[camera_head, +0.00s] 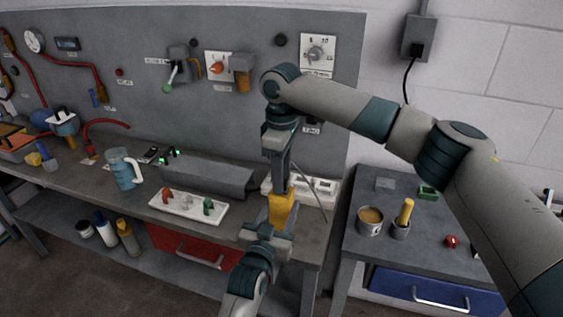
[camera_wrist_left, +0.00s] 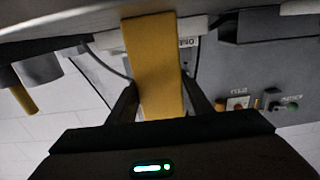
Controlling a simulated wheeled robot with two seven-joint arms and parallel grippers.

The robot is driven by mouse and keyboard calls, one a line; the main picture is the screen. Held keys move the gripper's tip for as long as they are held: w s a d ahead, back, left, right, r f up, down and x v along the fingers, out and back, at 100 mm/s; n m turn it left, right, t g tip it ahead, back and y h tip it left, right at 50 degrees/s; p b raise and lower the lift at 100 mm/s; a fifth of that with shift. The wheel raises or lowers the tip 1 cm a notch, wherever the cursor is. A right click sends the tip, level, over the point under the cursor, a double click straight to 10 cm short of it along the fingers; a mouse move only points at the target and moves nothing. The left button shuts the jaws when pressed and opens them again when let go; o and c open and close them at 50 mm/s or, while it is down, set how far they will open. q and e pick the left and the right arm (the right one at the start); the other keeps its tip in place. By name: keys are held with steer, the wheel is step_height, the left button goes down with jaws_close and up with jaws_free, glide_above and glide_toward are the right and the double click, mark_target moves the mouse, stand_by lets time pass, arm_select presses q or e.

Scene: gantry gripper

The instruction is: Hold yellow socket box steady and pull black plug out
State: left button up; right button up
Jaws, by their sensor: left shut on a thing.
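The yellow socket box (camera_head: 283,209) is near the right end of the grey workbench in the head view. My left gripper (camera_head: 271,226) comes from below and is shut on it. In the left wrist view the box (camera_wrist_left: 155,65) stands between the two dark fingers of the left gripper (camera_wrist_left: 160,100). My right gripper (camera_head: 281,180) points down right above the box, its fingers close to the box's top. Whether it is open or shut is unclear at this size. I cannot make out the black plug; the right gripper covers that spot.
A white panel (camera_head: 318,196) with a thin dark cable lies just right of the box. A white tray (camera_head: 176,213) with coloured pieces and a blue jug (camera_head: 124,169) stand left. A side table (camera_head: 375,255) holds a tin (camera_head: 370,220) and a yellow-handled tool (camera_head: 405,212).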

steer(key=shift+f, duration=0.75)
jaws_close()
steer(key=shift+r, duration=1.5)
steer(key=shift+r, duration=0.1)
steer(key=shift+r, duration=1.4)
